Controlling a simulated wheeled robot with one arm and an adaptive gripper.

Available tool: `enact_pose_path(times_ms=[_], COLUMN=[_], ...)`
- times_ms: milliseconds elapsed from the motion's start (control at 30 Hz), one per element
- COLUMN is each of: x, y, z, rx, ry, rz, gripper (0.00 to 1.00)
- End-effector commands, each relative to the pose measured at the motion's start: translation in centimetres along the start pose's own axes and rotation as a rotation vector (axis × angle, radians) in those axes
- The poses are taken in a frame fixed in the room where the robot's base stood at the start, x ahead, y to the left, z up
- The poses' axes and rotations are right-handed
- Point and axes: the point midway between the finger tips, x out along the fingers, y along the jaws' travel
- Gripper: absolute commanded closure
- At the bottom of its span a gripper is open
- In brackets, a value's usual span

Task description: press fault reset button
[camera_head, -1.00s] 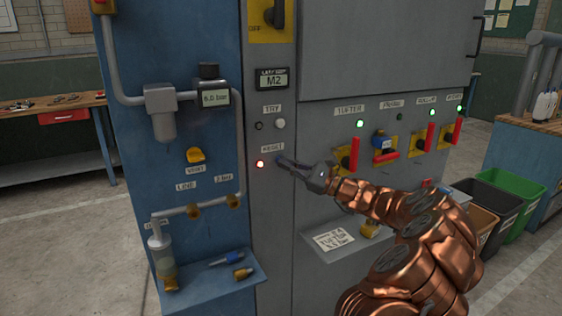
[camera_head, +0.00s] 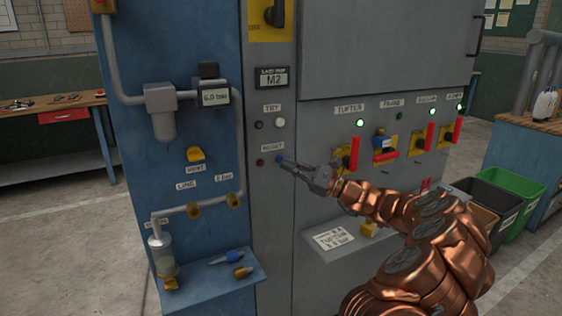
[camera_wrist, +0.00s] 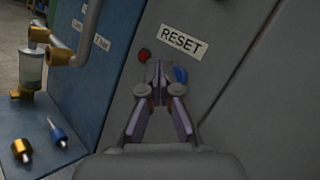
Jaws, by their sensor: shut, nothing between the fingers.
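The blue reset button (camera_head: 279,159) sits under the RESET label (camera_head: 272,148) on the grey panel. My gripper (camera_head: 285,163) is shut and empty, its tips just right of the button. I cannot tell whether they touch it. In the wrist view the blue button (camera_wrist: 181,75) shows right of the fingertips (camera_wrist: 158,70), partly hidden by a finger. The red fault lamp (camera_head: 261,162), left of the button, is dark; it also shows in the wrist view (camera_wrist: 144,55).
A white button (camera_head: 280,122) sits above under the TRY label. Switches with red handles (camera_head: 354,152) line the panel to the right, near my arm. A blue shelf (camera_head: 218,280) with small fittings juts out at lower left. Bins (camera_head: 512,190) stand at far right.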

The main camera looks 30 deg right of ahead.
Motion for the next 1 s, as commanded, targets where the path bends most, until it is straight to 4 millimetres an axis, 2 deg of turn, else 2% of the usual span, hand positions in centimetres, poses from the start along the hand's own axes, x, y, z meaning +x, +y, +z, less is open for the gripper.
enact_pose_path(times_ms=[333, 1000], x=[-0.2, -3.5], y=[0.1, 2.5], z=[0.1, 2.5], rx=[0.000, -0.001], ry=[0.001, 0.002], rz=[0.000, -0.001], gripper=[1.00, 1.00])
